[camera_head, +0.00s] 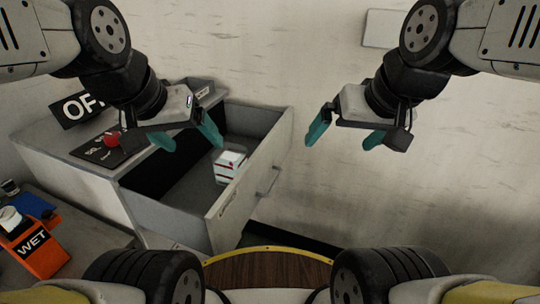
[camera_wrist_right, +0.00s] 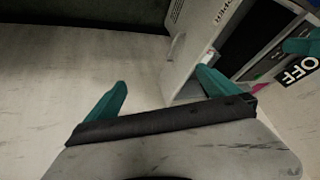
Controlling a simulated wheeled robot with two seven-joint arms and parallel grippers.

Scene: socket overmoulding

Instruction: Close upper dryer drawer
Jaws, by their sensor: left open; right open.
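The upper dryer drawer (camera_head: 222,212) is pulled out from the grey dryer (camera_head: 75,185) at the left. A small white box with red marks (camera_head: 230,167) lies inside it. The drawer front has a handle (camera_head: 268,182) on its outer face. My left gripper (camera_head: 184,139) is open, above the drawer's inner part, and hides some of it. My right gripper (camera_head: 345,138) is open and empty, to the right of the drawer and apart from the handle. In the right wrist view, the right gripper's fingers (camera_wrist_right: 163,95) are spread, with the drawer front (camera_wrist_right: 185,50) beyond them.
An "OFF" sign (camera_head: 82,107) and a panel with a red button (camera_head: 112,139) are on top of the dryer. An orange "WET" container (camera_head: 40,250) stands on the surface at the lower left. The floor right of the drawer is clear.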

